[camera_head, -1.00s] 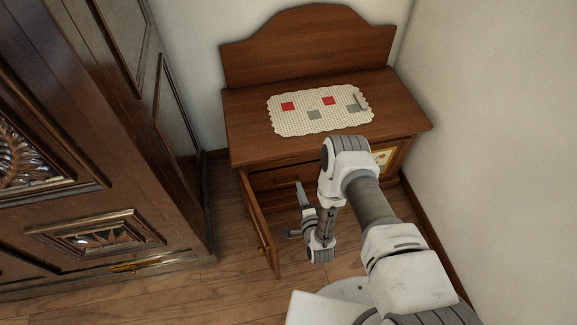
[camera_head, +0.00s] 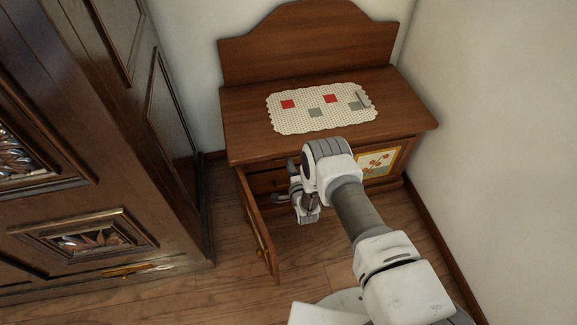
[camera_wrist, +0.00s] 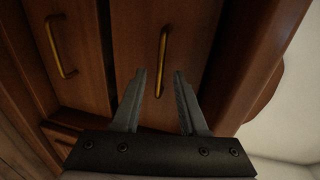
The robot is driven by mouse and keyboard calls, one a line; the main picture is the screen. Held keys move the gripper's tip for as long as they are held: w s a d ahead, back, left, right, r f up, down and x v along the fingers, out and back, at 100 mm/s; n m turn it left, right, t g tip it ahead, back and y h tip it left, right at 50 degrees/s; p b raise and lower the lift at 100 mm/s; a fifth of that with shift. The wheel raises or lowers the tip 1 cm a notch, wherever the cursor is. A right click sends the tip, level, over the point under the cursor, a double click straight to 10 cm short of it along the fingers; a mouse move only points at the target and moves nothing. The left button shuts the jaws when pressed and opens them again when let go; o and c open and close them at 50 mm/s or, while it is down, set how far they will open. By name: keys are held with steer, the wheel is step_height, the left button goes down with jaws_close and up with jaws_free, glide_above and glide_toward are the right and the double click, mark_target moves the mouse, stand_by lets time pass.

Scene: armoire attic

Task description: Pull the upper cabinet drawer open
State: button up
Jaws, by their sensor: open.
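The wooden cabinet (camera_head: 290,147) stands against the back wall with its left door (camera_head: 257,225) swung open. The upper drawer (camera_head: 262,182) shows inside, partly hidden by my arm. In the wrist view the upper drawer front (camera_wrist: 142,42) appears shut, with a brass bar handle (camera_wrist: 162,62) running lengthwise. My gripper (camera_wrist: 155,75) is open, its two fingers on either side of the handle's near end in this view. Contact cannot be told. In the head view my gripper (camera_head: 283,180) is at the cabinet opening. A second drawer's handle (camera_wrist: 60,47) lies to the left in the wrist view.
A dark carved armoire (camera_head: 100,150) stands close on the left. A white wall (camera_head: 500,120) bounds the right. Bare wooden floor (camera_head: 215,285) lies in front.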

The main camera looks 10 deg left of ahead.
steer(key=shift+x, duration=0.8)
jaws_close()
stand_by(0.9)
